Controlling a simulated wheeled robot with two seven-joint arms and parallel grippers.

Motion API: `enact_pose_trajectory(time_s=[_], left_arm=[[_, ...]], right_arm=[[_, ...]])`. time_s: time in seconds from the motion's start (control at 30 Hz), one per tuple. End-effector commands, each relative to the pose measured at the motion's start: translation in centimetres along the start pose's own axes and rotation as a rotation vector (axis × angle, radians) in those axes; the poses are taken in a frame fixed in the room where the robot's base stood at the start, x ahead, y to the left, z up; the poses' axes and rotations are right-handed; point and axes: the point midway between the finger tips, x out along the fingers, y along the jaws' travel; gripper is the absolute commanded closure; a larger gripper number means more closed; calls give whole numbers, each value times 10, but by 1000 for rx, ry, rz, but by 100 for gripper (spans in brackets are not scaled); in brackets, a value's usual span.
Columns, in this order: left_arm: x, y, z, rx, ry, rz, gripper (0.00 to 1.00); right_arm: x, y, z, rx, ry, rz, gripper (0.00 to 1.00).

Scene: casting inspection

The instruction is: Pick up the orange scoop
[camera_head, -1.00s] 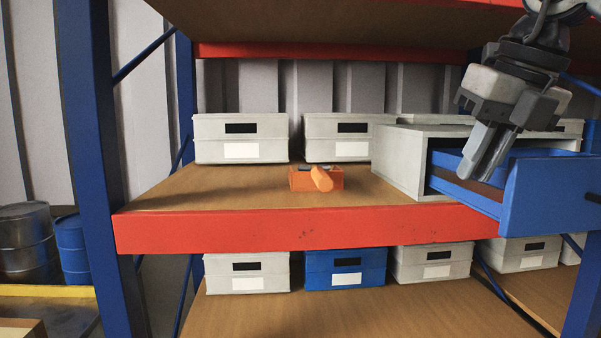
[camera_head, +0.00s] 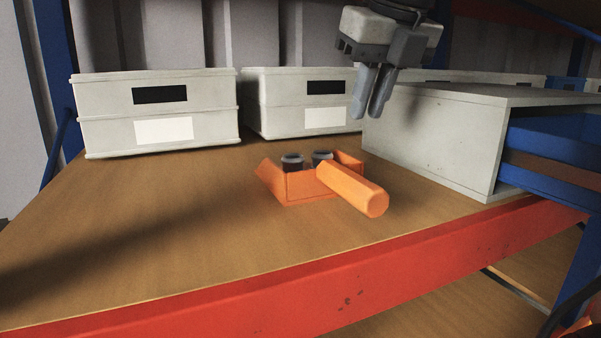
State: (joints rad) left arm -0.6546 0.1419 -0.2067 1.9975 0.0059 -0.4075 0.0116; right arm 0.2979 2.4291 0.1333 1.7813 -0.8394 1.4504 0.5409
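The orange scoop (camera_head: 300,187) sits on the wooden shelf in the middle of the view. Its thick handle (camera_head: 352,188) points to the front right. Two small dark round pieces with grey rims (camera_head: 292,161) sit in its pan. My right gripper (camera_head: 369,113) hangs above and slightly right of the scoop, fingers pointing down, apart from it. A narrow gap shows between its fingers and it holds nothing. My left gripper is not in view.
Grey lidded boxes (camera_head: 100,105) stand along the back of the shelf (camera_head: 170,225). A red beam (camera_head: 330,290) edges the front. The shelf left of the scoop is clear.

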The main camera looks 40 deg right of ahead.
Motion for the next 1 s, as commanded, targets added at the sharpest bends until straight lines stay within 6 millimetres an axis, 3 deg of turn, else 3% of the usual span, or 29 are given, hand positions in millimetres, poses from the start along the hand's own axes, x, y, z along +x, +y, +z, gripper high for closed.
enact_pose_trajectory(time_s=[0.13,0.37,0.7,1.0], left_arm=[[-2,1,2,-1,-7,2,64],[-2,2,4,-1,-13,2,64],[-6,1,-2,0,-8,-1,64],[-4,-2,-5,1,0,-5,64]], right_arm=[[26,0,0,-1,3,0,85],[44,0,-1,-2,2,-1,85],[89,3,-5,-1,2,0,85],[93,3,-5,0,-1,0,87]])
